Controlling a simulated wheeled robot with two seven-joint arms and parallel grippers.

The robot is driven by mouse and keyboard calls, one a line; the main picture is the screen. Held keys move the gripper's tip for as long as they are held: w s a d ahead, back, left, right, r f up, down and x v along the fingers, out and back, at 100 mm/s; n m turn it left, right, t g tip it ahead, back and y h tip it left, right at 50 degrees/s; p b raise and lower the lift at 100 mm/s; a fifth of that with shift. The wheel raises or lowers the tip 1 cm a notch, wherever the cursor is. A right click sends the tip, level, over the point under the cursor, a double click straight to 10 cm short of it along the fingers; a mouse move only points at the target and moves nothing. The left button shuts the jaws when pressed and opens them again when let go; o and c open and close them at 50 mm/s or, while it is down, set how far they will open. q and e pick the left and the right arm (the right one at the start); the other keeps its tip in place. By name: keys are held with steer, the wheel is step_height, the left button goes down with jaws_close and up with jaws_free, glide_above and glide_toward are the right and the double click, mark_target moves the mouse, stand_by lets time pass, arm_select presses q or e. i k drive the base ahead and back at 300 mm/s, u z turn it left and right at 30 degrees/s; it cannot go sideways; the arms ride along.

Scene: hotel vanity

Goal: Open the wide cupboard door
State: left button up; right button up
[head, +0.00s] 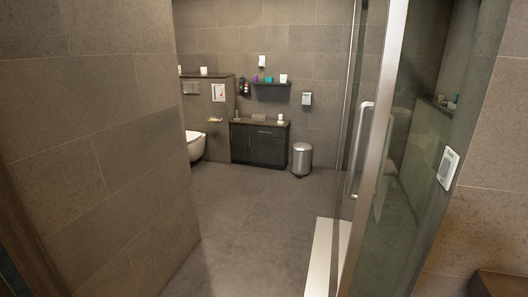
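A dark low cabinet (259,143) stands against the far wall, small and distant in the head view. Its front shows a narrower section on the left, and on the right a drawer front above a wider cupboard door (266,152). The doors look closed, though the detail is small. A few small items stand on its top. Neither of my grippers is in view.
A tiled wall (105,140) fills the left side. A glass shower door with a metal handle (360,150) and a white sill (327,258) stand at right. A steel bin (302,159) is right of the cabinet, a toilet (195,145) left. The floor (245,220) between is clear.

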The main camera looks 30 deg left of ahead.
mark_target(261, 150)
steer(key=u, duration=0.4)
steer(key=k, duration=0.45)
steer(key=u, duration=0.75)
steer(key=i, duration=2.65)
steer(key=z, duration=0.25)
steer(key=i, duration=2.45)
steer(key=z, duration=0.45)
steer(key=i, duration=2.75)
steer(key=z, duration=0.1)
